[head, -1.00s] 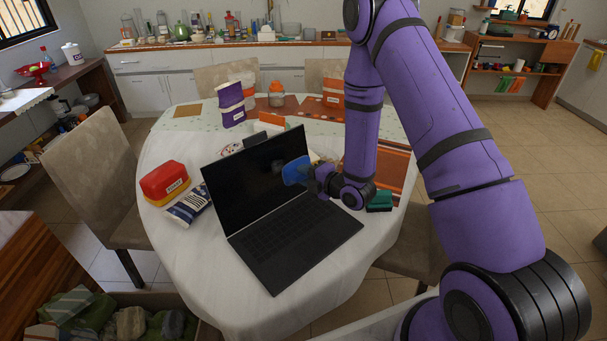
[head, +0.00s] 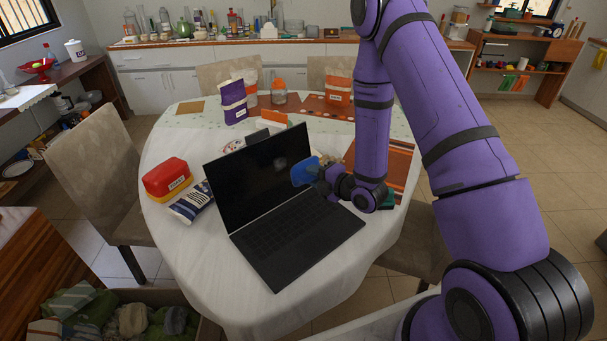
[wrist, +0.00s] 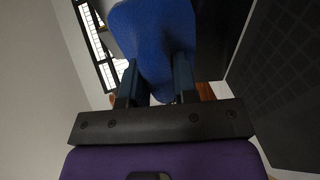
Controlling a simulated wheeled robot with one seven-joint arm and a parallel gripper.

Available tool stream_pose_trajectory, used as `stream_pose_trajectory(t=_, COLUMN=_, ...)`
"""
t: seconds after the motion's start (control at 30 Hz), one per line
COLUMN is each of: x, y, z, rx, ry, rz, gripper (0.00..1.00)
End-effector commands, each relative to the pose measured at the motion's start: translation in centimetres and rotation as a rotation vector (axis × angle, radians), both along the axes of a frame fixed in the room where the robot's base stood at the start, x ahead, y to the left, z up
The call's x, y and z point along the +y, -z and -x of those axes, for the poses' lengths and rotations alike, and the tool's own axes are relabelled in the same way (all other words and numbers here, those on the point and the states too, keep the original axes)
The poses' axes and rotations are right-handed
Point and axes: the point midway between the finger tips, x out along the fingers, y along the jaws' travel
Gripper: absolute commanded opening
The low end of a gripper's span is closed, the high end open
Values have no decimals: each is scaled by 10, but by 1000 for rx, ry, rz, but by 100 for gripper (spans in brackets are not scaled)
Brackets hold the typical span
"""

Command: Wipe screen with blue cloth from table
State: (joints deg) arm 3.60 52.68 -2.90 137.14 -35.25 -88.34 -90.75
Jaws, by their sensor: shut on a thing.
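The open black laptop (head: 290,228) stands on the table with its dark screen (head: 255,180) tilted back. A pale smudge shows near the middle of the screen. My gripper (head: 322,179) is at the right edge of the screen, shut on the blue cloth (head: 303,172). In the wrist view, the blue cloth (wrist: 153,45) is pinched between the two fingers (wrist: 155,84), and part of the laptop (wrist: 275,85) fills the right side. The cloth is close to the screen's right edge; I cannot tell if it touches.
A red and yellow box (head: 167,178) and a blue-striped packet (head: 191,202) lie left of the laptop on the white-clothed table (head: 190,255). A purple bag (head: 233,102), a jar (head: 278,92) and an orange bag (head: 338,92) stand behind. A green sponge (head: 387,201) is partly behind my arm.

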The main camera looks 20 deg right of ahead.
Motion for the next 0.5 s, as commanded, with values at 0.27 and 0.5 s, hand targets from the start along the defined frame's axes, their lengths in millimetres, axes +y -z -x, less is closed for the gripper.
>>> stream_pose_trajectory(t=0.27, x=2, y=1, z=-3, rx=2, ry=-1, rz=1, gripper=3)
stream_pose_trajectory(t=0.5, x=9, y=3, z=-21, rx=12, ry=-3, rz=5, gripper=3)
